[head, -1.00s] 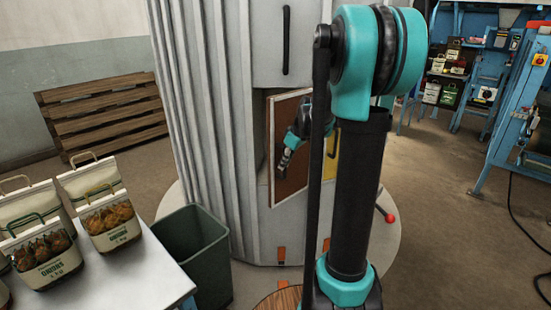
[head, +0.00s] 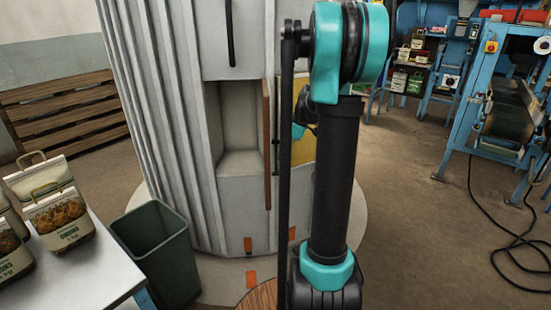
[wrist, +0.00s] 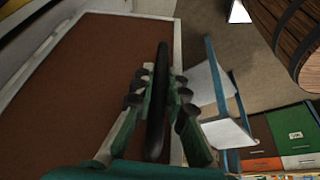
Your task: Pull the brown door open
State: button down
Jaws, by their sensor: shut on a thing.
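The brown door (head: 267,150) stands swung out from the grey cabinet, nearly edge-on in the head view, with a pale empty recess (head: 241,115) open to its left. In the wrist view the door's brown panel (wrist: 75,80) with a pale frame fills the left side. My gripper (wrist: 158,90) is shut on the long black door handle (wrist: 162,58), with fingers on both sides of it. In the head view my arm hides most of the gripper and the handle.
A green bin (head: 158,250) and a table (head: 85,270) with sewn sacks (head: 60,215) stand at left. A yellow panel (head: 302,120) is partly hidden behind my arm. Blue machinery (head: 500,110) stands at right, with a cable (head: 490,220) on the floor. Open floor lies between.

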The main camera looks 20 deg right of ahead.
jog(key=shift+w+d, duration=0.1)
jog(key=shift+d, duration=0.9)
jog(key=c, duration=1.5)
grip_release()
jog(key=shift+c, duration=0.2)
jog(key=shift+r, duration=0.15)
jog(key=v, duration=1.1)
jog(key=shift+r, duration=0.35)
jog(key=shift+d, duration=0.15)
